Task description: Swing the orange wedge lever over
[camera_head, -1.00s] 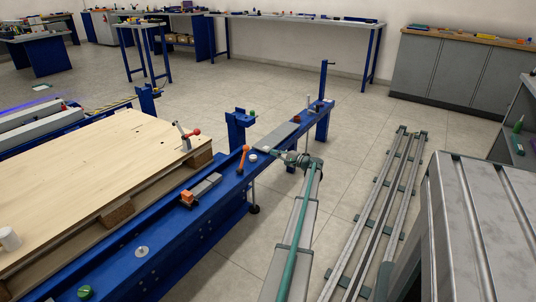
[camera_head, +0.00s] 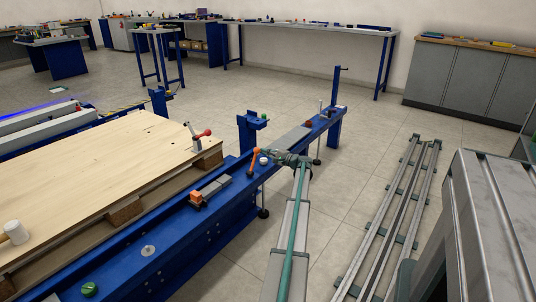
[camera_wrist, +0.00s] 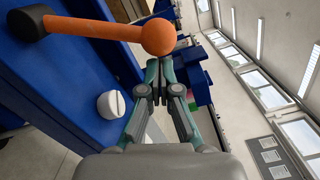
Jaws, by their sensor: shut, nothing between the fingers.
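The orange lever (camera_head: 253,163) stands on the blue bench rail, leaning slightly right, with its ball end up. In the wrist view the orange lever (camera_wrist: 95,30) runs from a black hub at upper left to its ball knob. My gripper (camera_head: 263,153) is beside the top of the lever, on its right side. In the wrist view my gripper (camera_wrist: 160,62) has its fingers together and empty, with the tips right by the ball knob. I cannot tell whether they touch it.
A white slotted knob (camera_wrist: 111,104) sits on the blue rail (camera_head: 170,240) close to the lever. An orange block (camera_head: 196,198) with a grey piece lies nearer on the rail. A red-knobbed clamp (camera_head: 200,136) stands on the wooden board (camera_head: 90,170).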

